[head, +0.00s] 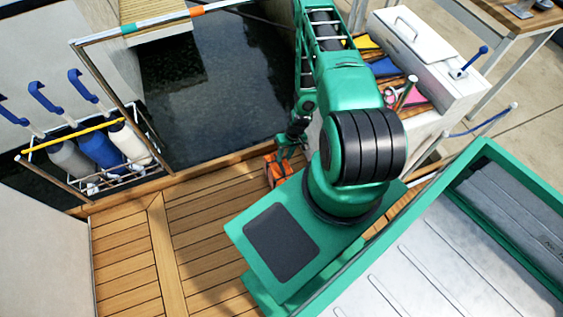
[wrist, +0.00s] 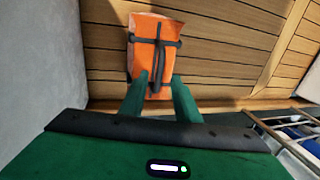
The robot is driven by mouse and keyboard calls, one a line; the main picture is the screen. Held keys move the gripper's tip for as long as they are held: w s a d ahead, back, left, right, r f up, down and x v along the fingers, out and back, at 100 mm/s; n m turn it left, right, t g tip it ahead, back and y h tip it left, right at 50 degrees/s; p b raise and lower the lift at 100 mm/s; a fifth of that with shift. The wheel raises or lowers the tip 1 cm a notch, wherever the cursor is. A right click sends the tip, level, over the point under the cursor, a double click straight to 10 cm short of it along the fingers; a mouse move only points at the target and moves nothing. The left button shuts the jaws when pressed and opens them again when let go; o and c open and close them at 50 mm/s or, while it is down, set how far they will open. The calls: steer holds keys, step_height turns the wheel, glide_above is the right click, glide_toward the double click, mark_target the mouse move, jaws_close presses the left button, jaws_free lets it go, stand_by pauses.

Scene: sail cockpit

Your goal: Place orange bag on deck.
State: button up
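The orange bag (wrist: 146,30) with dark straps and a dark handle is in the upper middle of the wrist view, seen against the planks. In the head view, the bag (head: 279,172) shows as a small orange shape beside my arm, partly covered by it. It looks low over or on the wooden deck (head: 190,225); I cannot tell whether it touches. My gripper (wrist: 160,76) has its two green fingers apart, one on each side of the handle, with a visible gap between them.
A rack (head: 100,165) with several blue-handled cylinders stands at the left deck edge. Dark water (head: 205,85) lies beyond the edge. A white box (head: 420,45) and a shelf with coloured items are at the upper right. The deck at lower left is clear.

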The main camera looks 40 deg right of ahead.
steer(key=w+d+r+g+h, duration=0.1)
steer(key=d+r, duration=0.2)
steer(key=r, duration=1.7)
steer(key=w+d+r+h, duration=0.15)
steer(key=d+r, duration=0.25)
steer(key=r, duration=1.7)
steer(key=s+a+r+m, duration=0.1)
steer(key=s+a+r, duration=0.3)
steer(key=s+r, duration=0.7)
steer(key=s+a+r+m, duration=0.2)
steer(key=s+a+r, duration=0.3)
steer(key=s+r, duration=0.6)
step_height(320, 180, up, 3)
steer(key=shift+s+a+r, duration=0.1)
steer(key=shift+s+a, duration=0.1)
steer(key=shift+a, duration=0.05)
